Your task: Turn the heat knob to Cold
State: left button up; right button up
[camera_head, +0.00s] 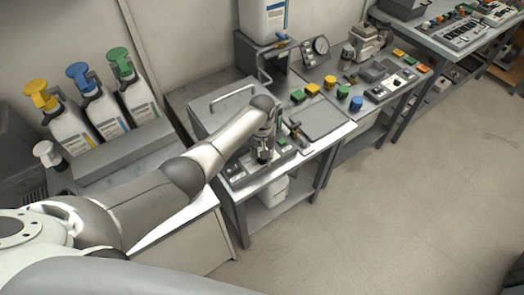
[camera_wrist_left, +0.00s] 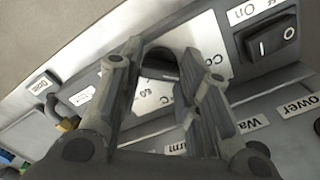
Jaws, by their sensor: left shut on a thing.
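My left gripper (camera_head: 262,158) reaches down to the front panel of the grey metal unit on the bench. In the left wrist view its two fingers (camera_wrist_left: 163,55) are on either side of a dark round heat knob (camera_wrist_left: 159,66) and shut on it. The knob sits on a white dial plate (camera_wrist_left: 205,62) with partly visible print, "60", "C" and "Co". The fingers hide much of the knob and plate, so I cannot read where the knob points. My right gripper is not in view.
A black rocker switch (camera_wrist_left: 270,40) is right of the dial, with "On" beside it. "Power" and "Warm" labels lie below. Pump bottles (camera_head: 100,100) stand at left. Several coloured knobs (camera_head: 328,85) are on the bench at right. The floor (camera_head: 420,180) is clear.

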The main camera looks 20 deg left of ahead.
pick_arm(q)
jog(key=shift+w+r+n+p, duration=0.1)
jog(key=shift+n+p, duration=0.35)
jog(key=shift+n, duration=0.65)
jog(key=o, duration=1)
notch_tip(320, 180, up, 12)
jog(key=shift+f, duration=0.1)
